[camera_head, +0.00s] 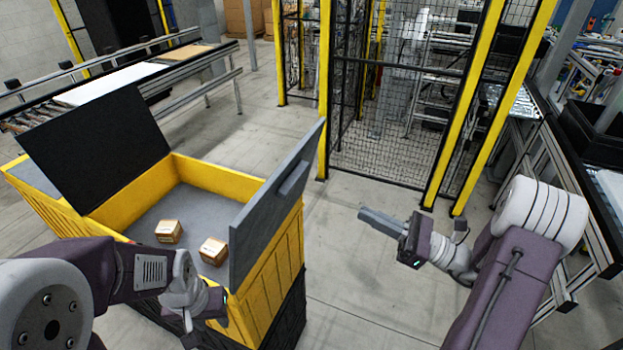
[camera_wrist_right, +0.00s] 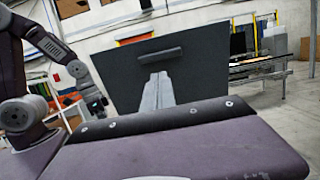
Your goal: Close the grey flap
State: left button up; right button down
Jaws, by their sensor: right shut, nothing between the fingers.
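The grey flap (camera_head: 272,212) stands up, leaning slightly outward, along the right side of a yellow crate (camera_head: 268,292). It has a bar-shaped handle near its upper edge. In the right wrist view the flap (camera_wrist_right: 205,75) fills the middle as a dark panel, with the handle near its top. My right gripper (camera_head: 376,218) is shut and empty, to the right of the flap and apart from it, pointing towards it. Its fingers show in the wrist view (camera_wrist_right: 156,93) in front of the panel. My left gripper (camera_head: 190,318) is low at the crate's near side; its fingers are mostly hidden.
A black flap (camera_head: 95,145) stands open on the crate's left side. Two small cardboard boxes (camera_head: 169,231) (camera_head: 213,250) lie inside on the grey floor. A conveyor (camera_head: 120,85) runs behind at left, and a yellow-framed mesh fence (camera_head: 400,130) stands behind. The floor right of the crate is clear.

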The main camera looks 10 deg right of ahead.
jog(key=p+x, duration=0.6)
jog(key=x, duration=0.8)
jog(key=shift+a+f, duration=0.2)
jog(key=shift+f, duration=0.05)
